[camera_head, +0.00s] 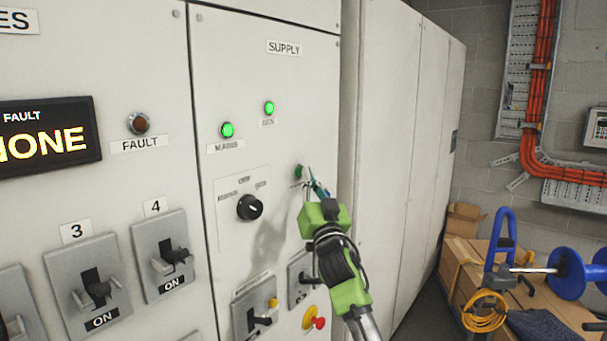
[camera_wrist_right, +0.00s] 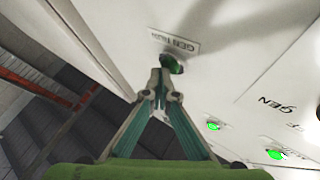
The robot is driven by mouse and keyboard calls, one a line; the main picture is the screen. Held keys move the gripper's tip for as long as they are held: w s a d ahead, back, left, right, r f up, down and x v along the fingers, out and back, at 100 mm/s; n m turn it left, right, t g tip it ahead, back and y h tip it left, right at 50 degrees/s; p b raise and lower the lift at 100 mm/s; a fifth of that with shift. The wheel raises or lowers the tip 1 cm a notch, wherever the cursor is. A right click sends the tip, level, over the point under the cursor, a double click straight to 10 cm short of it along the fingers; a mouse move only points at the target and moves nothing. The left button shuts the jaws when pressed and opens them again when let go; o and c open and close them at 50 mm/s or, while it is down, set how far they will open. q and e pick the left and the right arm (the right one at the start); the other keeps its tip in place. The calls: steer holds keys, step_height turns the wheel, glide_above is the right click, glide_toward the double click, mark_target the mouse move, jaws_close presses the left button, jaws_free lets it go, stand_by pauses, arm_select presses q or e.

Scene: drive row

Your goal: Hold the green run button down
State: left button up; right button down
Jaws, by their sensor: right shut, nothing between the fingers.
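The green run button (camera_head: 299,172) sits on the pale supply panel, to the right of the black rotary switch. My left gripper is not in view.
The MAINS lamp (camera_head: 227,130) and GEN lamp (camera_head: 269,108) glow green above. The rotary switch (camera_head: 250,207) is left of my gripper. A red-and-yellow knob (camera_head: 313,318) and lever switches lie below.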

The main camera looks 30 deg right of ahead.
steer(key=shift+s+d+f+p, duration=0.1)
steer(key=shift+s+d+p, duration=0.1)
steer(key=shift+s, duration=0.25)
steer(key=shift+s+d+p, duration=0.1)
steer(key=shift+s+p, duration=0.1)
steer(key=shift+s, duration=0.2)
steer(key=s, duration=0.1)
steer(key=s+d+p, duration=0.1)
steer(key=s, duration=0.1)
steer(key=s+d, duration=0.1)
steer(key=shift+s+p, duration=0.3)
steer(key=shift+p, duration=0.1)
